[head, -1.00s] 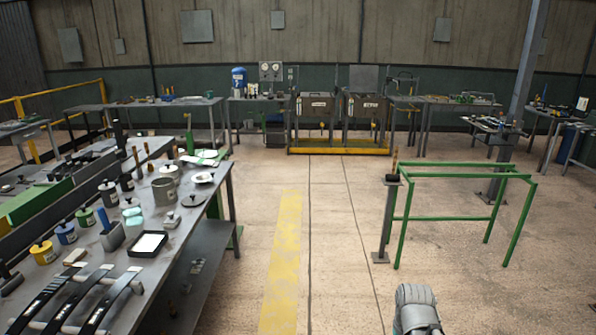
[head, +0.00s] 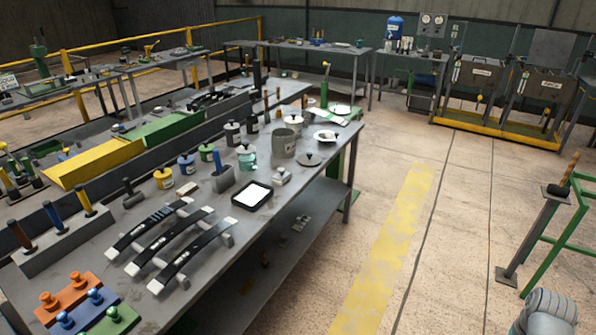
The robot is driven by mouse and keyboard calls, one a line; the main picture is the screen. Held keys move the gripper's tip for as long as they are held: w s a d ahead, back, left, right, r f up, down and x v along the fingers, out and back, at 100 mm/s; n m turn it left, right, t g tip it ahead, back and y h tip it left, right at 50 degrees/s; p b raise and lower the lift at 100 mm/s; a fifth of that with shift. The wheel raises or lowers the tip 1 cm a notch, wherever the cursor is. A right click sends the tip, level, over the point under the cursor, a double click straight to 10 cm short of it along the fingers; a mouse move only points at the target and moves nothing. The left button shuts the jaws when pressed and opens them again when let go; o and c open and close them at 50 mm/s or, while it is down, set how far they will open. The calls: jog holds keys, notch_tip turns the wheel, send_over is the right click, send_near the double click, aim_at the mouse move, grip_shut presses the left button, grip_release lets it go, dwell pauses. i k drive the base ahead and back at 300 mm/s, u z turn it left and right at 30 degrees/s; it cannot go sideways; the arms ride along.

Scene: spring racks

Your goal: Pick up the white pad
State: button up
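A white pad (head: 253,195) lies flat in a shallow black tray (head: 238,205) near the right edge of the long grey workbench in the head view. Nothing covers it. A grey rounded part of my arm shows at the lower right corner, well to the right of the bench and apart from the pad. The fingers of my gripper do not show.
On the grey workbench (head: 215,255), three curved black bars (head: 183,250) lie left of the tray. A green frame (head: 565,225) stands at right. The floor between is clear.

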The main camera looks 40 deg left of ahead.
aim_at(282, 177)
jog(key=u, duration=0.2)
jog(key=i, duration=0.75)
jog(key=u, duration=0.7)
jog(key=i, duration=0.6)
jog(key=u, duration=0.75)
jog(key=i, duration=0.45)
jog(key=u, duration=0.25)
jog(key=k, duration=0.9)
jog(key=u, duration=0.1)
jog(key=i, duration=0.4)
jog(key=u, duration=0.05)
